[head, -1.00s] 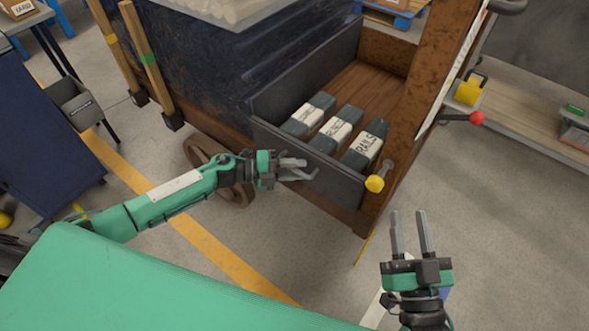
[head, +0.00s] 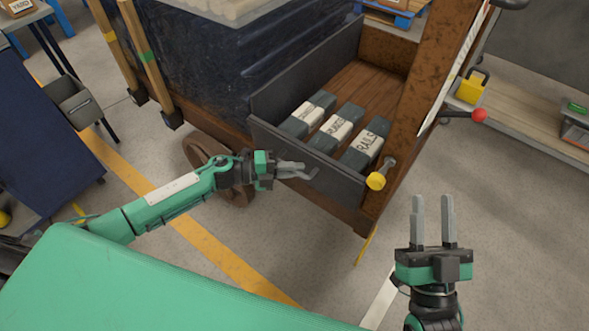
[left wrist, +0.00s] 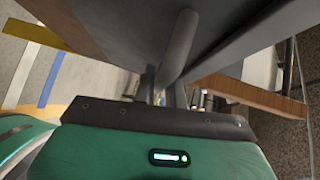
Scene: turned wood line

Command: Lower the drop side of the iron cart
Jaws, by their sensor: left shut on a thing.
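The rusty iron cart (head: 410,115) stands in the upper middle of the head view. Its drop side (head: 285,150), a dark grey panel, stands roughly upright along the front of the bed. It also shows as a dark slab in the left wrist view (left wrist: 245,35). My left gripper (head: 300,171) is shut at the outer face of the drop side. A grey bar (left wrist: 178,48) runs between the panel and my jaws in the left wrist view; the exact contact is hidden. A yellow-knobbed pin (head: 377,180) sits at the panel's right end. My right gripper (head: 433,222) is open and empty, apart from the cart.
Several labelled bundles (head: 335,130) lie on the cart bed behind the panel. A dark wrapped load (head: 215,65) fills the cart's left part. A red-knobbed lever (head: 478,115) sticks out at right. The floor in front of the cart is clear.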

